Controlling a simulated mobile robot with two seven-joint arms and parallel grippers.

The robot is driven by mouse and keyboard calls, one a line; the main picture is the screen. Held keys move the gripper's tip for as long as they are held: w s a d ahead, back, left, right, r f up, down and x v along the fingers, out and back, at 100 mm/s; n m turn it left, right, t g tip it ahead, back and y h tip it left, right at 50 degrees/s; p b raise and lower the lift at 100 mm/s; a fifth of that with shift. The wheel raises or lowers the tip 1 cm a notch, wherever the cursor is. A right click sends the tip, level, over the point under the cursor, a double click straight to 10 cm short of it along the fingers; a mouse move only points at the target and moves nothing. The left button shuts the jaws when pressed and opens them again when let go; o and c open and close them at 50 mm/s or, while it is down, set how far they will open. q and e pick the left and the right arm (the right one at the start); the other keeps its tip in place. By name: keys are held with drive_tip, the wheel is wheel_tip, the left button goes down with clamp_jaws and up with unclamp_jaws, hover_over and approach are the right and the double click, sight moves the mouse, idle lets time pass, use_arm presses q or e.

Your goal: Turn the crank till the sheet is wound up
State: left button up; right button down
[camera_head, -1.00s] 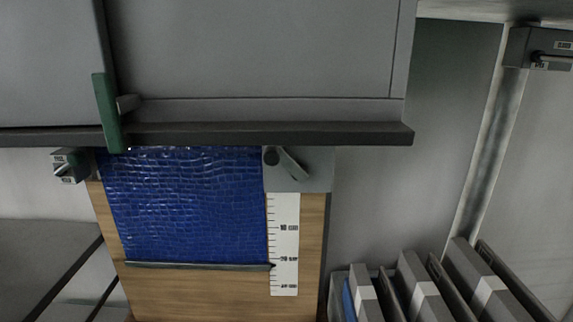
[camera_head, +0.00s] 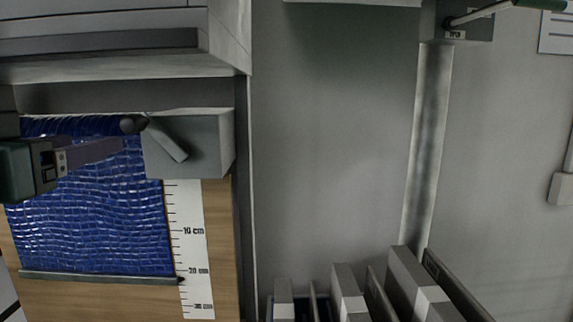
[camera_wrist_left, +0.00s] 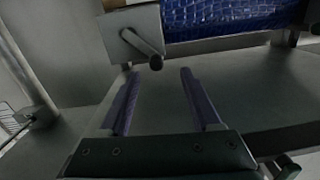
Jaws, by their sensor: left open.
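The blue sheet (camera_head: 90,225) hangs over a wooden board, with a dark bar (camera_head: 100,278) along its lower edge. The bar's pointer is slightly below the 20 cm mark on the white scale (camera_head: 190,240). The grey crank (camera_head: 165,140) with a dark knob (camera_head: 132,124) is on a grey housing (camera_head: 210,145) at the sheet's upper right. My left gripper (camera_head: 120,147) is in front of the sheet, just left of the crank. In the left wrist view its fingers (camera_wrist_left: 160,73) are open and empty, with the crank knob (camera_wrist_left: 156,62) just ahead, between the fingertip lines. My right gripper is not in view.
A grey cabinet (camera_head: 110,45) overhangs the sheet. Several grey upright panels (camera_head: 345,290) stand at the bottom. A box with a lever (camera_head: 465,22) is on the post at the upper right. The grey wall between is clear.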

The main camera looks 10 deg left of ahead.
sight(127, 125)
use_arm(q)
drive_tip(key=shift+t, duration=0.3)
drive_tip(key=p+x, duration=0.1)
drive_tip(key=x, duration=0.2)
drive_tip(key=p+x, duration=0.2)
drive_tip(key=x, duration=0.1)
drive_tip(key=r+p+x, duration=0.1)
drive_tip(key=x, duration=0.2)
drive_tip(key=shift+w+d+r+p, duration=0.1)
drive_tip(key=shift+w+d+p, duration=0.15)
drive_tip(key=shift+w+p, duration=0.1)
drive_tip(key=shift+w, duration=0.45)
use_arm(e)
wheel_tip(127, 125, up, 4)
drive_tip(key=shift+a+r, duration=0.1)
use_arm(q)
drive_tip(key=shift+c, duration=0.3)
drive_tip(key=c, duration=0.7)
clamp_jaws()
